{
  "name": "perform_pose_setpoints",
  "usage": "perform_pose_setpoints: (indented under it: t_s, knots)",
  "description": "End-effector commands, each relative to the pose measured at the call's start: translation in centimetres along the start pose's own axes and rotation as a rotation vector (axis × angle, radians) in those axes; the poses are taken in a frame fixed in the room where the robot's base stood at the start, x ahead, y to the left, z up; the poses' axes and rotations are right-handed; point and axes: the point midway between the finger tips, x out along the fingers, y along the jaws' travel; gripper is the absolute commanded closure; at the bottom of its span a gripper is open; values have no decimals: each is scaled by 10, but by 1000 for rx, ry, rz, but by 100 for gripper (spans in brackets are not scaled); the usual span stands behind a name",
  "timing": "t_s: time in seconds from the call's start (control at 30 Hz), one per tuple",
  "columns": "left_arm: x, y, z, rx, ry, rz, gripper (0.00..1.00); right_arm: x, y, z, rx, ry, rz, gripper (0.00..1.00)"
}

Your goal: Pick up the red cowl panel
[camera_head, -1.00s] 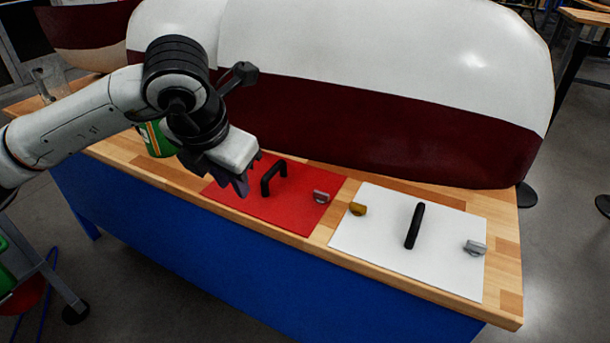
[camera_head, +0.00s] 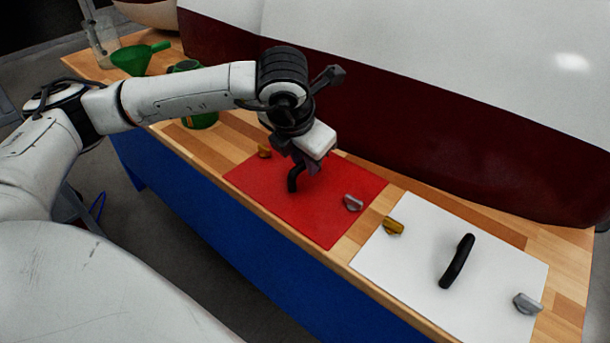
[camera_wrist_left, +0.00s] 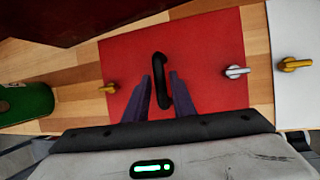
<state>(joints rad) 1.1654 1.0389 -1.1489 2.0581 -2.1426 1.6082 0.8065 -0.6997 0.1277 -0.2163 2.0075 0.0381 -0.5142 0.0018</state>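The red cowl panel (camera_head: 325,215) lies flat on the wooden bench in the head view, with a black handle (camera_head: 293,180) standing up from it. In the left wrist view the panel (camera_wrist_left: 215,50) fills the middle, and its black handle (camera_wrist_left: 160,72) runs between my fingers. A gold latch (camera_head: 264,151) and a silver latch (camera_head: 353,203) sit at its two sides. My left gripper (camera_head: 308,166) is over the handle; its two purple fingers (camera_wrist_left: 157,100) are apart, one on each side of the handle, with gaps visible. My right gripper is not in view.
A white panel (camera_head: 415,265) with a black handle lies to the right on the bench. A green can (camera_head: 200,121) and a green funnel (camera_head: 138,58) stand to the left. The large white and maroon body (camera_head: 420,140) rises behind the bench.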

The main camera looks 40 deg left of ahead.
Motion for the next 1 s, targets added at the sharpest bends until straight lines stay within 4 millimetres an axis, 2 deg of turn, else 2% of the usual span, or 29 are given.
perform_pose_setpoints:
  t_s: [0.13,0.4,0.53,0.57,1.0]
  knots:
    - [17,0,-1,0,2,-1,77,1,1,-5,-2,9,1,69]
    - [20,0,0,0,0,-1,77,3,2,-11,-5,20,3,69]
    - [20,0,0,0,0,-1,99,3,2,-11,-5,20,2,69]
    - [20,0,0,0,0,-1,100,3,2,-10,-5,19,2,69]
    - [17,1,1,-1,-5,-1,100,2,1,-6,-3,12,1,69]
